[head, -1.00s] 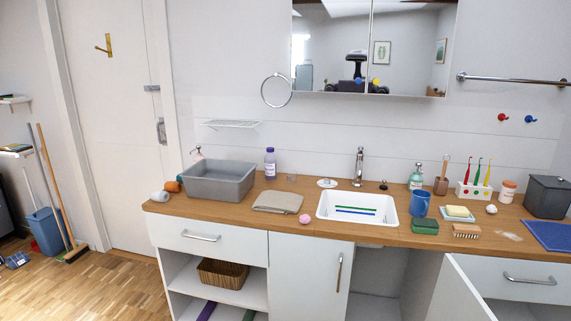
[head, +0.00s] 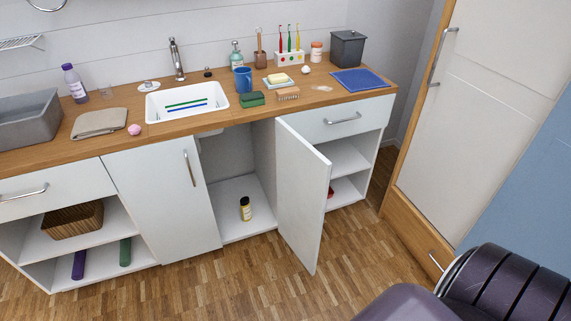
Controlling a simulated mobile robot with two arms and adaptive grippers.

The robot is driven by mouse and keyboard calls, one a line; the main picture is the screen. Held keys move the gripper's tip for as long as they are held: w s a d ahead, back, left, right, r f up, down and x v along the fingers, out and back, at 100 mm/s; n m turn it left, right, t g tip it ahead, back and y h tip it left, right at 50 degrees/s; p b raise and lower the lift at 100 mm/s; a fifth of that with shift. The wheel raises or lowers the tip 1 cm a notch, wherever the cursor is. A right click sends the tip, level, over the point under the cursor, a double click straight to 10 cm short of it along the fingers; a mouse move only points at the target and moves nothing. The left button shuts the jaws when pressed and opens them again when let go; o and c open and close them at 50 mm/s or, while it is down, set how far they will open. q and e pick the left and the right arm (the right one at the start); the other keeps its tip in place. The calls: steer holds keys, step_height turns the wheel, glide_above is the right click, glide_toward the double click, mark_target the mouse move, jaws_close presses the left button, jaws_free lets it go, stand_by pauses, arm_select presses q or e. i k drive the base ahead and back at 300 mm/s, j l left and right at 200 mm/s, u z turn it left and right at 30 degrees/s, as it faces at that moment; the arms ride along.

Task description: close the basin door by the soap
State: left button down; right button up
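The basin cabinet door (head: 303,196) stands wide open and juts out from the counter into the room. The yellow soap (head: 278,78) lies on a dish on the counter above the door. The other basin door (head: 158,200), left of the opening, is shut. Dark rounded parts of my own body fill the bottom right corner. Neither gripper shows.
The white basin (head: 187,103) is set into the wooden counter. Open shelves (head: 347,160) lie right of the open door. A tall cabinet (head: 475,110) stands at the right. The wooden floor (head: 215,285) in front of the counter is clear.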

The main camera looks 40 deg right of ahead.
mark_target(305, 175)
steer(key=i+l+u, duration=0.25)
steer(key=l, duration=1.55)
steer(key=i+l+u, duration=0.1)
steer(key=l+u, duration=0.2)
steer(key=l, duration=1.5)
